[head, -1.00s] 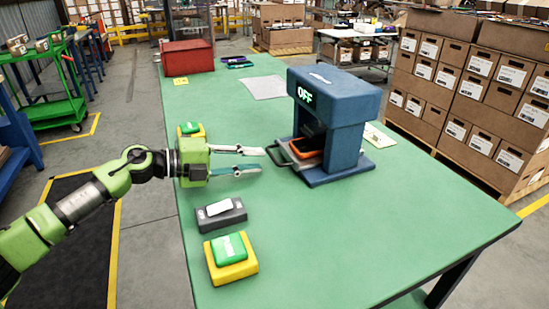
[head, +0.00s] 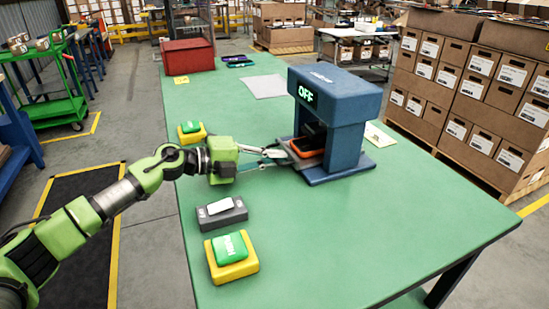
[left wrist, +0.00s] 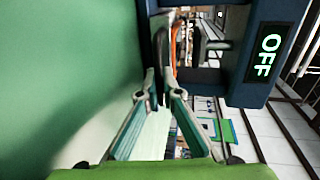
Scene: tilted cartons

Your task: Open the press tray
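The blue press (head: 345,140) stands on the green table and shows a lit "OFF" sign; its head also shows in the left wrist view (left wrist: 285,35). Its grey tray (head: 297,161) sits low in the opening, with an orange and black item (head: 308,149) on it. The tray's handle faces left, towards my left gripper (head: 282,156). The gripper's fingers are drawn close together at the handle; their tips (left wrist: 160,78) show in the left wrist view, apparently around the handle bar. The fingers hide most of the handle. My right gripper is not in view.
Two yellow bases with green buttons, one near (head: 232,258) and one far (head: 191,132), stand along the table's left edge. A grey box with a white switch (head: 221,212) lies between them. A red box (head: 187,57) stands far back. The right front table is clear.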

